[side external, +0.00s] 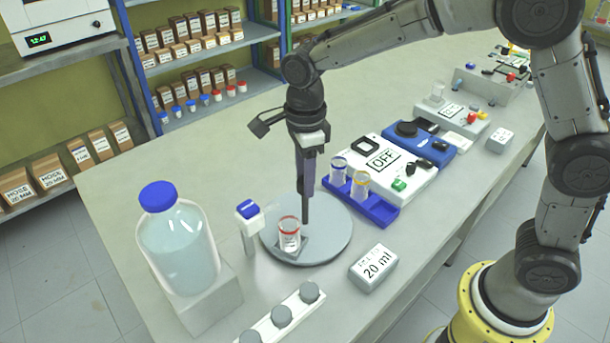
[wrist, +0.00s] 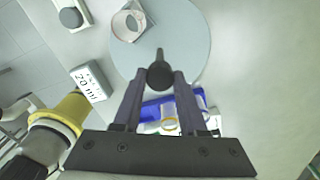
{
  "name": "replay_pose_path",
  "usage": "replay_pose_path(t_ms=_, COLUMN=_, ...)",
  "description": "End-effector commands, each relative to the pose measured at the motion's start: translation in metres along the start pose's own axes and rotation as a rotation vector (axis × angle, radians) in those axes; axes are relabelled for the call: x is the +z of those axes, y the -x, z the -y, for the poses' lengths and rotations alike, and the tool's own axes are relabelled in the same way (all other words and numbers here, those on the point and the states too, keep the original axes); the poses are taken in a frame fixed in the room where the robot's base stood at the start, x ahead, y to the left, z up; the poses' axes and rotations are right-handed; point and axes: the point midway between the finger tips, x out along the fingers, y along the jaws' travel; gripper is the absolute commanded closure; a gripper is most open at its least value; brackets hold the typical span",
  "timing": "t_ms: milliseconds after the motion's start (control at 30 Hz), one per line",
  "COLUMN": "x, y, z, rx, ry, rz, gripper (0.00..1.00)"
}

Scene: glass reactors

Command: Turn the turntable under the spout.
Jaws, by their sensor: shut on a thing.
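The round grey turntable (side external: 335,235) lies on the bench; it also shows in the wrist view (wrist: 193,35). A small glass beaker with a red ring (side external: 289,240) stands on a square pad on its front-left part, also in the wrist view (wrist: 130,22). A white post with a blue-topped head, seemingly the spout (side external: 248,212), stands at the turntable's left edge. My gripper (side external: 307,188) points down over the turntable, shut on a dark upright peg (side external: 306,212). In the wrist view the peg's round knob (wrist: 160,75) sits between the fingertips (wrist: 159,79). The peg's foot appears to meet the disc.
A large blue-capped bottle (side external: 178,245) on a block stands left. A blue rack with ringed vessels (side external: 375,210) and a white "OFF" device (side external: 400,165) are behind right. A "20 ml" block (side external: 373,268) and a white strip with grey knobs (side external: 282,317) lie in front.

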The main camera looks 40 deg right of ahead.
Motion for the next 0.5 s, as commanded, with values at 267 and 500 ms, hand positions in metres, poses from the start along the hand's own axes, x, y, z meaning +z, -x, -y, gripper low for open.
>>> replay_pose_path(t_ms=267, x=-0.0001, y=0.0025, z=0.0010, rx=-0.004, ry=-0.138, rz=0.002, gripper=1.00)
replay_pose_path(t_ms=500, x=0.0000, y=0.0029, z=0.0011, rx=-0.005, ry=-0.249, rz=0.003, gripper=1.00)
